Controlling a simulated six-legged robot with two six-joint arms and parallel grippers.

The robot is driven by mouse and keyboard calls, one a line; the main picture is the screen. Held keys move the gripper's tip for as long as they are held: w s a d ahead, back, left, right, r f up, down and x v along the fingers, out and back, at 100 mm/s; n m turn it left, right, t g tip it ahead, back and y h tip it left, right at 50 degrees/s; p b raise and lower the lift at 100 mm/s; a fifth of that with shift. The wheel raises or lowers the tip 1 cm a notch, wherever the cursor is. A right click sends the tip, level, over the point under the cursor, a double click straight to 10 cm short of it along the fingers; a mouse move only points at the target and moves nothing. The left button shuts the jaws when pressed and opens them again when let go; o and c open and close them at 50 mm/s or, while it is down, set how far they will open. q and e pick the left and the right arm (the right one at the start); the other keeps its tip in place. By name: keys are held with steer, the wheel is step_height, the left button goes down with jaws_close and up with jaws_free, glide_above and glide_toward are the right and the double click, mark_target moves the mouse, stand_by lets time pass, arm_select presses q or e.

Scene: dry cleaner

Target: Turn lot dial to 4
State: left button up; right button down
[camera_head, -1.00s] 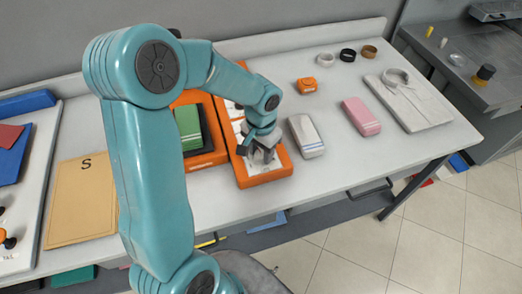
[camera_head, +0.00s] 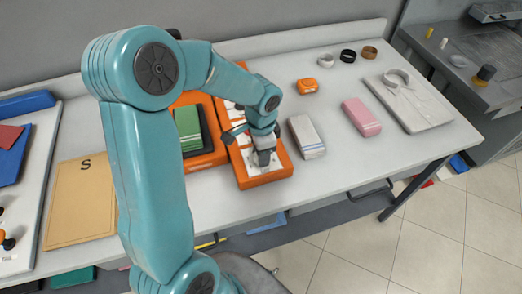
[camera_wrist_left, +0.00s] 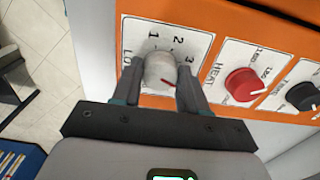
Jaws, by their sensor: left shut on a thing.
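The lot dial (camera_wrist_left: 160,70) is a pale grey round knob with a short red mark, on a white label reading LOT with 1, 2 and 3 visible. The red mark sits on the knob's lower right side, towards my right-hand finger. Any number beyond 3 is hidden. My left gripper (camera_wrist_left: 160,84) is shut on the knob, one finger on each side. In the head view my left gripper (camera_head: 263,157) is at the near end of the orange control panel (camera_head: 278,175), covering the dial.
A green-and-black item (camera_head: 190,130) lies left of the panel. A white folded bundle (camera_head: 306,137) lies just right of it.

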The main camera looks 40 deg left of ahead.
stand_by(0.4)
arm_select(q)
steer(key=o, duration=1.1)
steer(key=shift+c, duration=0.2)
steer(key=shift+r, duration=0.15)
step_height(320, 180, up, 16)
